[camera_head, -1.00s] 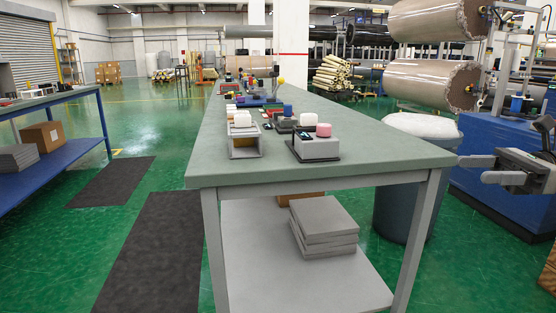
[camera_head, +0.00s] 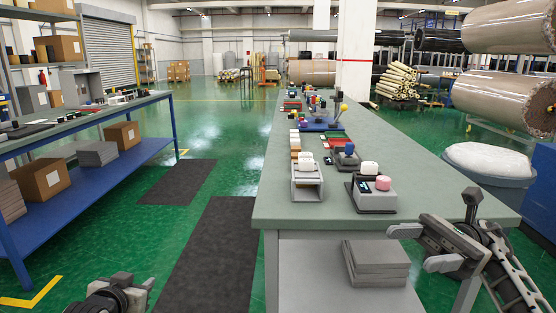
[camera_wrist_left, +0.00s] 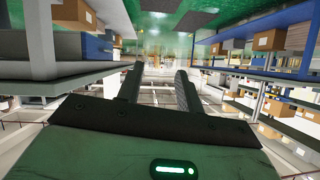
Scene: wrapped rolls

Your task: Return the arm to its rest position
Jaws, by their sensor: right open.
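My right gripper (camera_head: 420,247) is at the lower right of the head view, with its arm coming in from the right edge. Its two light grey fingers are apart with nothing between them, in front of the green-grey table's near right corner. My left gripper (camera_head: 146,292) shows at the bottom left of the head view, low over the green floor and clear of the tables. In the left wrist view, its two dark fingers (camera_wrist_left: 160,80) are apart and hold nothing.
The long table (camera_head: 400,214) carries a grey holder (camera_head: 307,187), a device with a pink knob (camera_head: 383,183) and several small items. A blue shelf (camera_head: 90,202) with boxes stands at left. A bin (camera_head: 488,160) and wrapped rolls (camera_head: 497,99) are at right. Dark mats lie between.

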